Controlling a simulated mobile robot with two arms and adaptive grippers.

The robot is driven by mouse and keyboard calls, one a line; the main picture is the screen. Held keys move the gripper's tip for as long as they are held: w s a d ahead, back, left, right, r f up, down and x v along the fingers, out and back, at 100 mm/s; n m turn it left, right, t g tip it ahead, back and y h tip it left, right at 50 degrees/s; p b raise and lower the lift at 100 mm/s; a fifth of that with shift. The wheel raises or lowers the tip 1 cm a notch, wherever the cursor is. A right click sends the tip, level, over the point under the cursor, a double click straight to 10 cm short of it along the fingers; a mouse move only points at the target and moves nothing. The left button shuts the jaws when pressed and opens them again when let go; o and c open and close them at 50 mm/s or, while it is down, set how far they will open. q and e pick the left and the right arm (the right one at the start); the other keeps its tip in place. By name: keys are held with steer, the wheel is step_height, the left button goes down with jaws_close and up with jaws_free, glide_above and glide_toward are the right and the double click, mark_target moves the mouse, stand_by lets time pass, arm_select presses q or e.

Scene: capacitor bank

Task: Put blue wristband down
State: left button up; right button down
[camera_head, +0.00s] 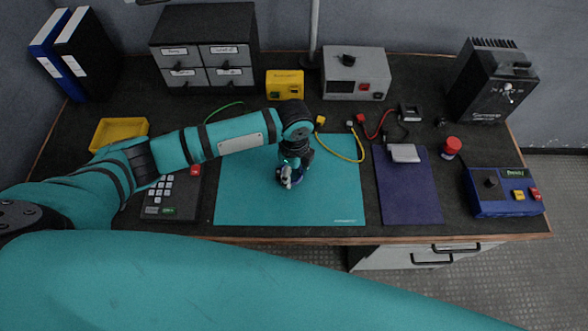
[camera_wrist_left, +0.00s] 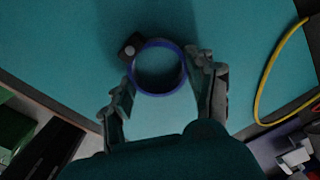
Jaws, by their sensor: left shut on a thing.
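The blue wristband (camera_wrist_left: 158,93) is a ring with a small black block and a grey stud (camera_wrist_left: 130,46) on its rim. In the left wrist view it sits between the fingers of my left gripper (camera_wrist_left: 166,80), which is shut on it. In the head view my left gripper (camera_head: 288,181) points down over the middle of the teal mat (camera_head: 335,200), and the wristband is mostly hidden by the fingers. I cannot tell whether the band touches the mat. My right gripper is not in view.
A keypad box (camera_head: 172,205) stands left of the mat, and a yellow cable (camera_head: 350,157) crosses its upper right. A dark blue mat (camera_head: 408,195) with a grey item (camera_head: 404,153) lies to the right. The mat's front and right parts look clear.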

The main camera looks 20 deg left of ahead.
arm_select(q)
steer(key=o, duration=1)
steer(key=shift+f, duration=0.1)
steer(key=shift+c, duration=0.2)
step_height(320, 180, up, 12)
